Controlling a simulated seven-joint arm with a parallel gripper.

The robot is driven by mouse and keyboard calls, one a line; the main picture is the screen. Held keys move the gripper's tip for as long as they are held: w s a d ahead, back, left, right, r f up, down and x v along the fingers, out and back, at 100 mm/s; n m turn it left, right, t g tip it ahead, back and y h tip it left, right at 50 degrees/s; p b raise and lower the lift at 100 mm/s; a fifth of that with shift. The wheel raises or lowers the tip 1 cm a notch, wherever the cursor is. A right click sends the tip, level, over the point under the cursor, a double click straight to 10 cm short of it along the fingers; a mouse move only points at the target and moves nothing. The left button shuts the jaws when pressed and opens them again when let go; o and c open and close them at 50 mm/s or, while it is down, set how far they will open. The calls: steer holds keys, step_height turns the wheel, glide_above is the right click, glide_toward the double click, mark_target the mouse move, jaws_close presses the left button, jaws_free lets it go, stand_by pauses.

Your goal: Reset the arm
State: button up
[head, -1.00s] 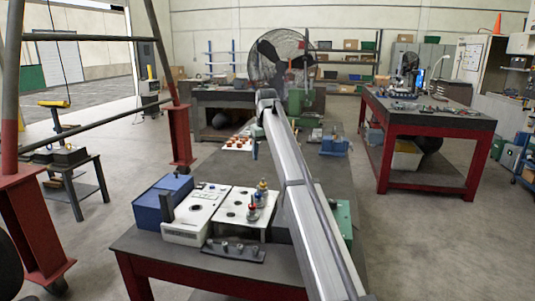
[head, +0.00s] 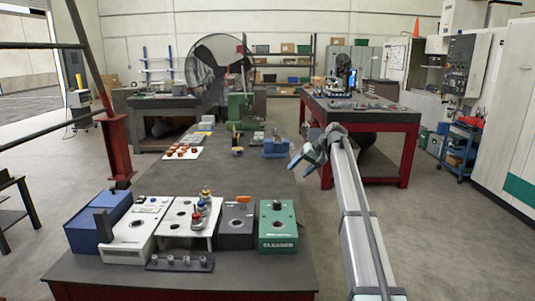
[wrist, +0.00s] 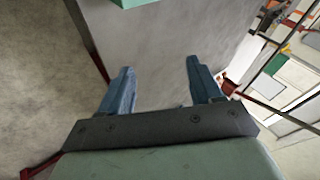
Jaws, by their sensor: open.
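My gripper (head: 305,160) is at the end of my extended arm, to the right of the long dark workbench (head: 245,180) in the head view. In the wrist view its two blue fingers (wrist: 158,88) are spread apart with nothing between them. Beyond the fingers the wrist view shows a grey bench surface (wrist: 180,35), with a sliver of a green thing (wrist: 132,2) at the top edge.
The bench's near end holds a blue box (head: 98,222), a white unit (head: 136,230), a white plate (head: 187,220) with coloured-knob pieces, a dark block (head: 237,226) and a green CLEANER box (head: 278,228). A red-legged table (head: 362,118) stands behind my arm. Floor right is clear.

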steer(key=s+d+f+m, duration=0.1)
steer(key=s+d+f, duration=0.2)
steer(key=f, duration=0.5)
steer(key=s+d+f+t, duration=0.1)
steer(key=s+d+f, duration=0.15)
steer(key=f, duration=0.45)
steer(key=s+d+f+m, duration=0.1)
steer(key=s+d+f, duration=0.25)
steer(key=f, duration=0.45)
steer(key=s+d+f+m+t, duration=0.1)
steer(key=s+d+f, duration=0.1)
steer(key=s+f, duration=0.75)
steer(key=s+d+f, duration=0.2)
steer(key=s+f, duration=0.5)
steer(key=f, duration=0.6)
steer(key=s+a+f+g+h, duration=0.1)
steer(key=s+a+f+g, duration=0.15)
steer(key=s+f, duration=0.5)
steer(key=s+a+f+g, duration=0.1)
steer(key=s+a+f, duration=0.25)
steer(key=s, duration=0.75)
steer(key=s+a+f+g+h, duration=0.1)
steer(key=s+a+f+g, duration=0.15)
steer(key=s+f, duration=0.6)
steer(key=s+f+n+g+h, duration=0.1)
steer(key=s+g+h, duration=0.3)
steer(key=s, duration=1.7)
steer(key=shift+s+a+f+n+g+h, duration=0.3)
steer(key=shift+s+f+g+h, duration=0.1)
steer(key=shift+g, duration=0.4)
